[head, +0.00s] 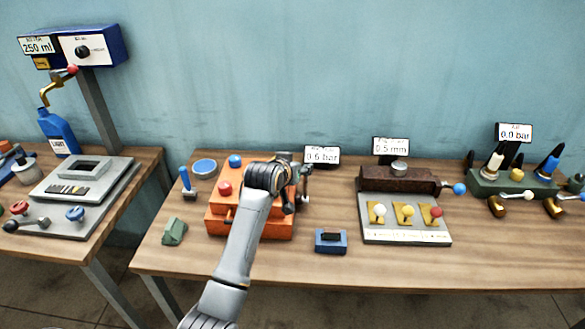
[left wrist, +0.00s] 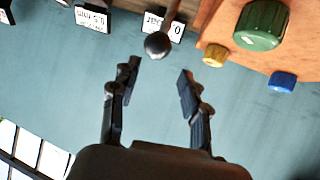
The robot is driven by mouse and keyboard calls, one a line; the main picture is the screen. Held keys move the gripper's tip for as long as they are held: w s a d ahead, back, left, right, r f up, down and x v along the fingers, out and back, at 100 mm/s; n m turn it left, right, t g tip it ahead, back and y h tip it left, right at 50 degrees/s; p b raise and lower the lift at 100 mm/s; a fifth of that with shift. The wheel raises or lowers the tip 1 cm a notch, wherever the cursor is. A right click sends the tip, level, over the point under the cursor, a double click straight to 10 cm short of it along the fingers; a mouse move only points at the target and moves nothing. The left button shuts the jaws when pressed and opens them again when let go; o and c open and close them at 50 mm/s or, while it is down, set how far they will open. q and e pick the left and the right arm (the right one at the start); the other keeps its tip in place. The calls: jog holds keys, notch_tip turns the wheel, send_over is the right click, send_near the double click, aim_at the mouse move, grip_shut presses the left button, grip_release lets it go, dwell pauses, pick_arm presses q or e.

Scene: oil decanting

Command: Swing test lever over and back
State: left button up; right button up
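The orange test unit (head: 250,227) stands left of the middle of the table, with red and blue knobs on top. In the left wrist view, its orange body (left wrist: 298,55) is at the upper right. A lever with a black ball knob (left wrist: 158,45) shows at the top of that view. My left gripper (head: 299,182) is at the unit's right side in the head view. Its fingers (left wrist: 158,75) are open and empty, with the ball just beyond the gap between their tips, not gripped. In the head view my wrist hides the lever. My right gripper is out of view.
A display (head: 322,155) reading about 0.6 bar stands behind the gripper. A small blue block (head: 331,241) lies in front, and a green wedge (head: 174,231) lies left of the unit. A grey tray with valves (head: 405,237) stands to the right. The front table strip is mostly clear.

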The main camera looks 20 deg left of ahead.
pick_arm(q)
jog(key=shift+v, duration=1.8)
jog(key=shift+a, duration=0.1)
